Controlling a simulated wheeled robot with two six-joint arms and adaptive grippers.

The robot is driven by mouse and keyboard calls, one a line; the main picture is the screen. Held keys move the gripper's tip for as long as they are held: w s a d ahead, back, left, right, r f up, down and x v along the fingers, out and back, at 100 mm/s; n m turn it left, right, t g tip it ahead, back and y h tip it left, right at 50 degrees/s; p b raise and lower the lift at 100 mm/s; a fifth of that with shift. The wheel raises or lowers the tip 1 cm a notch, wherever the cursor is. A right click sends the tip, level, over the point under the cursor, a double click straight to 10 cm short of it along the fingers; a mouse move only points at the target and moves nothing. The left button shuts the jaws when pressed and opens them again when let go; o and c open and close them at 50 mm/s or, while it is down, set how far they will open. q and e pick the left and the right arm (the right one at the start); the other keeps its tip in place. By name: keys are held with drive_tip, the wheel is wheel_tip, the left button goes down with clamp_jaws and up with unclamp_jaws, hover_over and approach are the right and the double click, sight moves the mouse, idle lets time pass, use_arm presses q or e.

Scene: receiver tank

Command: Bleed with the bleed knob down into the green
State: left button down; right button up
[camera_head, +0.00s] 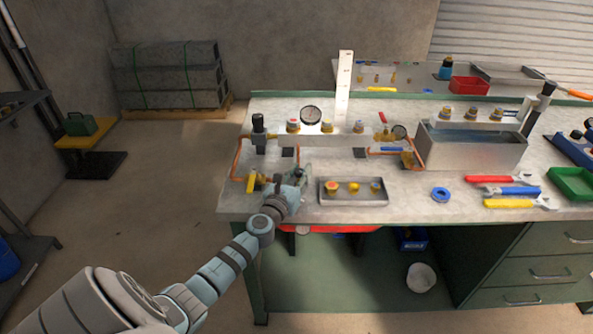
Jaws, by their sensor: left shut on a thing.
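My left gripper (299,176) reaches in over the front left of the workbench and is shut, low over the bench top beside the copper piping. What it holds is hidden by the fingers; it is at the place of the bleed knob, which I cannot see apart from them. A yellow valve handle (251,182) is just left of the gripper, on the copper pipe (237,160). My right gripper is not in view.
A grey tray (325,199) with several brass and yellow fittings lies right of the gripper. A metal water tank (470,152) stands further right. Wrenches (520,203), a blue ring (440,194) and a green bin (573,184) lie at the right.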

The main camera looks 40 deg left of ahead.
use_arm(q)
drive_tip(key=shift+n+y+p, duration=0.4)
drive_tip(key=shift+n+y, duration=0.1)
drive_tip(key=shift+y, duration=0.2)
drive_tip(key=shift+n+g+y+p, duration=0.35)
drive_tip(key=shift+n+g+y, duration=0.3)
drive_tip(key=shift+y, duration=0.35)
drive_tip(key=shift+n+g+y, duration=0.55)
drive_tip(key=shift+n+y, duration=0.2)
drive_tip(key=shift+y, duration=0.25)
drive_tip(key=shift+f+n+g+y+b, duration=0.1)
drive_tip(key=shift+n+g+y+b, duration=0.25)
drive_tip(key=shift+n+g+y, duration=0.65)
drive_tip(key=c, duration=1.3)
unclamp_jaws()
drive_tip(key=shift+s, duration=0.1)
drive_tip(key=shift+c, duration=0.2)
drive_tip(key=shift+d, duration=0.1)
